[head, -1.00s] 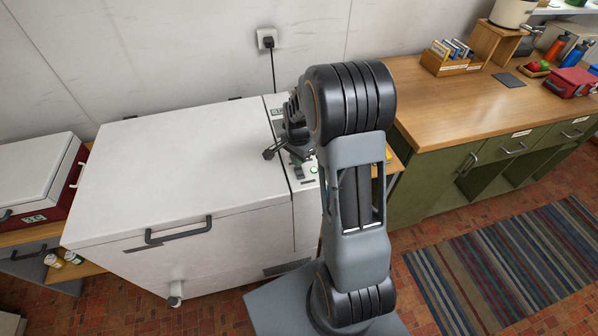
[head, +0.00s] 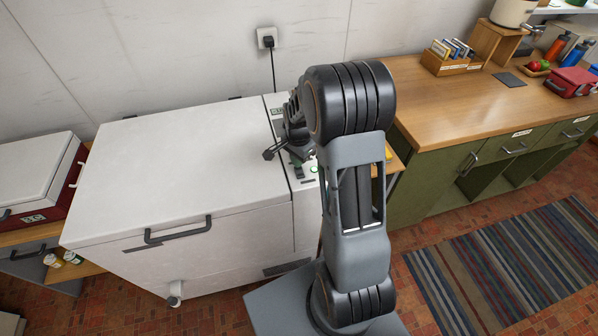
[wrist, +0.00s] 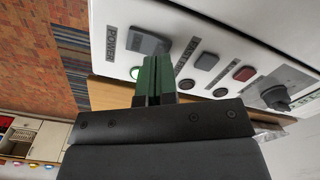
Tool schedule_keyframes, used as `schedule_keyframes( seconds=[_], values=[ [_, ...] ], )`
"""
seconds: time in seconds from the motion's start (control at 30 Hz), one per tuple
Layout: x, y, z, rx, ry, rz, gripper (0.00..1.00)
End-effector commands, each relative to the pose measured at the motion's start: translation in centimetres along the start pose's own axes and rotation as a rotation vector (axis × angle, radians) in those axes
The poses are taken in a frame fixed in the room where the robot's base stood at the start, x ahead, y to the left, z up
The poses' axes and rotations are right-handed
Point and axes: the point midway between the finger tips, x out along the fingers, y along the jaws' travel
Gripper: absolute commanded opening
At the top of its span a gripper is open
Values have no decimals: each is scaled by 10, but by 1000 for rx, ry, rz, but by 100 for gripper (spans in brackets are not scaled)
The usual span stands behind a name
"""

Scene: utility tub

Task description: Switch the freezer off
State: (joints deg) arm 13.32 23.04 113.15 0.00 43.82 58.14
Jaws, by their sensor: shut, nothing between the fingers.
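The freezer (head: 180,160) is a white chest with its lid shut and a control panel along its right side. In the wrist view the panel (wrist: 215,30) has a "POWER" label (wrist: 111,42) beside a grey rocker switch (wrist: 148,42). In the head view my arm hides part of the panel and the fingertips.
A wall socket with a plugged-in cord (head: 268,40) is behind the freezer. A wooden counter over green cabinets (head: 440,110) stands to the right. A red and white cooler (head: 40,180) is at the left. A striped rug (head: 500,270) lies on the brick floor.

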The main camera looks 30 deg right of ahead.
Motion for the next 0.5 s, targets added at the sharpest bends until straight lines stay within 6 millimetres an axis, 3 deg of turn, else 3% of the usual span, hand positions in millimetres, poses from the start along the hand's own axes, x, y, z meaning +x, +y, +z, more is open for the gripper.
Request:
schedule_keyframes(
  seconds=[0.5],
  values=[
    [9,0,0,0,0,0,0]
  ],
)
